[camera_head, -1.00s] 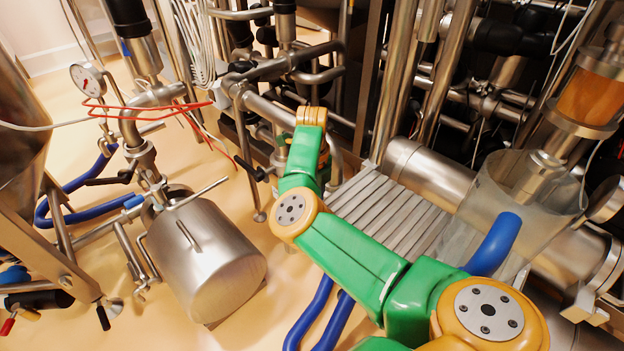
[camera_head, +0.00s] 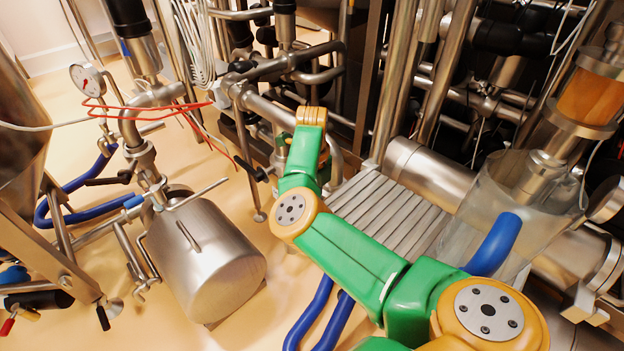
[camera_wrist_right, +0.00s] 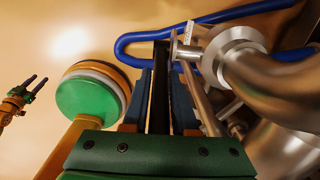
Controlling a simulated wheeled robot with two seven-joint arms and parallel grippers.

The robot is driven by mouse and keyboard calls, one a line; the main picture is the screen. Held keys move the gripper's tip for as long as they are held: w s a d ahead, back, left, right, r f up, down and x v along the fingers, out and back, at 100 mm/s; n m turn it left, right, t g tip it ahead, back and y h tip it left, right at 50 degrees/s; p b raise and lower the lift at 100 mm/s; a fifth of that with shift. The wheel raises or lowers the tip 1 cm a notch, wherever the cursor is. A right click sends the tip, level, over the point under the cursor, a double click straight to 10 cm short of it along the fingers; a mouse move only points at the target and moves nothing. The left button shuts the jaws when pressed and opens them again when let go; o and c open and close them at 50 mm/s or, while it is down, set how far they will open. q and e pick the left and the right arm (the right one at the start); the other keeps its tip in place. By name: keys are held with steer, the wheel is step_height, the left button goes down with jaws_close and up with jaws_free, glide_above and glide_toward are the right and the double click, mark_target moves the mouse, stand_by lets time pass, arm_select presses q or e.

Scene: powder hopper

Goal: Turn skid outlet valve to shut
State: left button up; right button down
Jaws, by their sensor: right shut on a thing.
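In the right wrist view my right gripper (camera_wrist_right: 162,75) is shut on a long black handle (camera_wrist_right: 160,95), which runs between its two blue-grey fingers. This looks like the outlet valve's lever. A small bright metal piece stands just right of the far end of the handle. In the head view my green and orange right arm (camera_head: 345,255) reaches into the pipework, and its gripper and the held handle are hidden there. The valve's position cannot be read.
A steel drum (camera_head: 207,262) stands left of my right arm. A slatted metal piece (camera_head: 385,215) and a clear vessel (camera_head: 500,205) are to its right. A steel pipe (camera_wrist_right: 265,80) runs close beside the right gripper. A blue hose (camera_wrist_right: 130,40) lies beyond it.

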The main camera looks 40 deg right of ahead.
arm_select(q)
steer(key=shift+r, duration=0.1)
stand_by(0.6)
arm_select(e)
steer(key=shift+s+t+p, duration=0.15)
steer(key=shift+t+p, duration=0.15)
steer(key=shift+t, duration=0.1)
arm_select(q)
steer(key=shift+a, duration=0.2)
arm_select(e)
steer(key=shift+s+f+t, duration=0.35)
steer(key=shift+s+t, duration=0.15)
steer(key=shift+t, duration=0.5)
steer(key=c, duration=0.7)
jaws_free()
arm_select(q)
steer(key=shift+d, duration=0.3)
steer(key=shift+s, duration=0.15)
